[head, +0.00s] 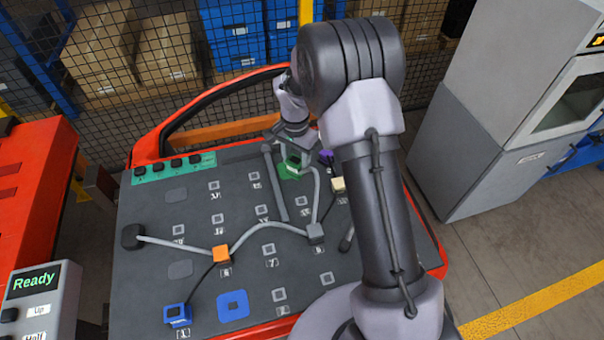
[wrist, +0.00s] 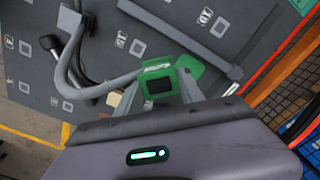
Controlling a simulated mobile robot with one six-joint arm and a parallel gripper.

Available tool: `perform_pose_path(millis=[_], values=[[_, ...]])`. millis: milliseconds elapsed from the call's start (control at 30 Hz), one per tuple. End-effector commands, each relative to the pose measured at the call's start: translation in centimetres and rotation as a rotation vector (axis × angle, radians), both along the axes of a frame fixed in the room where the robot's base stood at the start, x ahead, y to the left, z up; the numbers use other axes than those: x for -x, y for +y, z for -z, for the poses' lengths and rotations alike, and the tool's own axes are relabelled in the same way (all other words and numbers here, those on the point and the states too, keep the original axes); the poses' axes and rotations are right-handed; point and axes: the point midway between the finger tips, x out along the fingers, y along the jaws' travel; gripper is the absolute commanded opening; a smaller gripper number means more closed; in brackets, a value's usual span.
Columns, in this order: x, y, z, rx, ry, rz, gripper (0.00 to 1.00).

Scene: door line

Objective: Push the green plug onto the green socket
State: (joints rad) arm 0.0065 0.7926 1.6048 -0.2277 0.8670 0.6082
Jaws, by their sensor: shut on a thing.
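The green plug (wrist: 157,84) is between the fingers of my gripper (wrist: 160,92), which is shut on it in the wrist view. A grey cable runs from the plug to the left. The green socket (wrist: 190,66) shows as a green patch on the board just behind and right of the plug; the plug hides part of it. In the head view my gripper (head: 296,152) is over the green socket (head: 289,174) at the upper middle of the board. I cannot tell whether plug and socket touch.
The dark board (head: 150,275) carries several small sockets. An orange plug (head: 221,254), a grey plug (head: 316,232), a blue plug (head: 177,315) and a cream plug (head: 338,185) are on it, some with cables. A blue socket (head: 232,305) lies near the front. My arm hides the board's right side.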

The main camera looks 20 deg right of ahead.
Motion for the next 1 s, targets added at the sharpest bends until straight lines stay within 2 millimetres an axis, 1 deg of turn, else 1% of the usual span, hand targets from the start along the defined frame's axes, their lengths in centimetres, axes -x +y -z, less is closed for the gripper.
perform_pose_path(millis=[33, 100, 367, 433, 500, 633, 800, 1000], values=[[-1.0, 0.0, 0.0, -0.001, -0.002, 0.022, 0.0], [-2.3, 0.0, 0.0, 0.0, -0.001, 0.061, 0.0], [-7.2, 0.1, 0.0, 0.0, 0.0, 0.201, 0.0], [-7.3, 0.1, 1.8, 0.0, 0.001, 0.209, 0.0], [-7.2, 0.1, 3.2, 0.001, 0.002, 0.208, 0.0], [-7.2, 0.0, 4.9, 0.0, 0.0, 0.206, 0.0], [-7.2, 0.0, 5.9, 0.001, -0.001, 0.206, 0.0], [-7.2, 0.0, 5.9, -0.001, -0.001, 0.205, 0.0]])
